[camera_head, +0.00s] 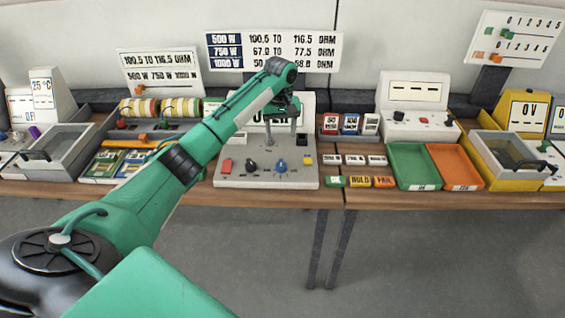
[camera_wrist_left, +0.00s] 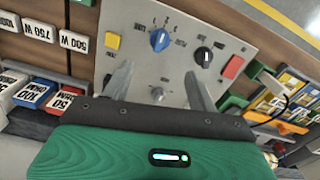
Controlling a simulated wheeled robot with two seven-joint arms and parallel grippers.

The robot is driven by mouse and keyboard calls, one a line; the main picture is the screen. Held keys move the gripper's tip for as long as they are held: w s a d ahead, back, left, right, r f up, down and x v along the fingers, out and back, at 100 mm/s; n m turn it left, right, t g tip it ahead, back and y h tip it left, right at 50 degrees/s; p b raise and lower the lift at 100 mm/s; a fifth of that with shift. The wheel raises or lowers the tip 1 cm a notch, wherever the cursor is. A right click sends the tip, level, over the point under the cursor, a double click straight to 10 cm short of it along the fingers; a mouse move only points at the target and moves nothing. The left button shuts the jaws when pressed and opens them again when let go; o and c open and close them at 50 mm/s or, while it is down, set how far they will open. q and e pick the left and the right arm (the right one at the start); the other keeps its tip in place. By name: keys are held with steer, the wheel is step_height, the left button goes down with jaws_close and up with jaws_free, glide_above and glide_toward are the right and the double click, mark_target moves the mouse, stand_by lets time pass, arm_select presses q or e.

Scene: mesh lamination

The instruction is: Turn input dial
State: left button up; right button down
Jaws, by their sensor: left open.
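The grey control console (camera_head: 235,178) stands at the middle of the table, with a black dial (camera_head: 251,165), a blue dial (camera_head: 281,165), a red button (camera_head: 226,166) and a yellow button (camera_head: 308,159). The wrist view shows the blue dial (camera_wrist_left: 160,39), the black dial (camera_wrist_left: 203,56) and a small grey knob (camera_wrist_left: 158,94). The labels are too small to tell which is the input dial. My left gripper (camera_head: 281,138) points down over the back of the console. Its open, empty fingers (camera_wrist_left: 159,76) straddle the grey knob in view; contact cannot be told. My right gripper is out of view.
Label blocks (camera_head: 351,124) and small tags (camera_head: 355,160) lie right of the console. Beyond them are a green tray (camera_head: 414,168) and an orange tray (camera_head: 456,168). Coloured rolls (camera_head: 180,107) and green boards (camera_head: 105,163) are on the left.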

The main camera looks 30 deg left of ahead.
mark_target(281, 162)
arm_select(q)
step_height(281, 162, down, 14)
steer(key=p, duration=0.2)
steer(key=shift+r+p, duration=0.1)
steer(key=shift+p, duration=0.3)
steer(key=c, duration=1)
